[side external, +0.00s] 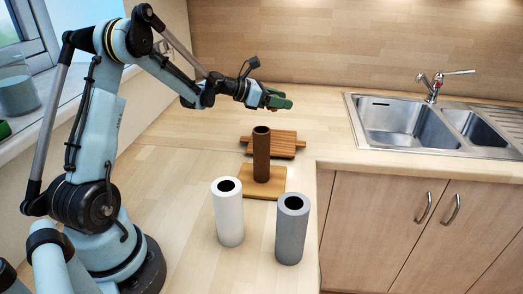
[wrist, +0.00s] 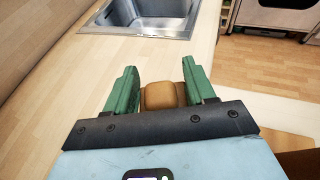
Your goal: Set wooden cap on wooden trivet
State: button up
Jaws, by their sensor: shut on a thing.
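My gripper (side external: 277,100) is raised above the worktop, behind and above the brown tube. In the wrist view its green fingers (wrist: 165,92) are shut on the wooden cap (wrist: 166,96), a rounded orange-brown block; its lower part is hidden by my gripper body. In the side view the cap is mostly hidden by the fingers. A slatted brown wooden board with end handles, which looks like the wooden trivet (side external: 284,145), lies flat on the worktop below my gripper. The brown tube partly hides it.
The brown tube (side external: 262,157) stands upright on a square wooden board (side external: 252,189). A white tube (side external: 228,217) and a grey tube (side external: 291,232) stand in front. The sink (side external: 400,124) is at right. The worktop behind the trivet is clear.

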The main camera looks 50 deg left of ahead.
aim_at(278, 140)
notch_tip(278, 140, down, 10)
jog(key=shift+f, duration=0.1)
dwell(0.4)
jog(key=shift+f, duration=0.1)
jog(key=o, duration=1)
jog(key=shift+a+r, duration=0.1)
jog(key=shift+r, duration=0.1)
jog(key=v, duration=1.2)
jog(key=shift+f, duration=0.1)
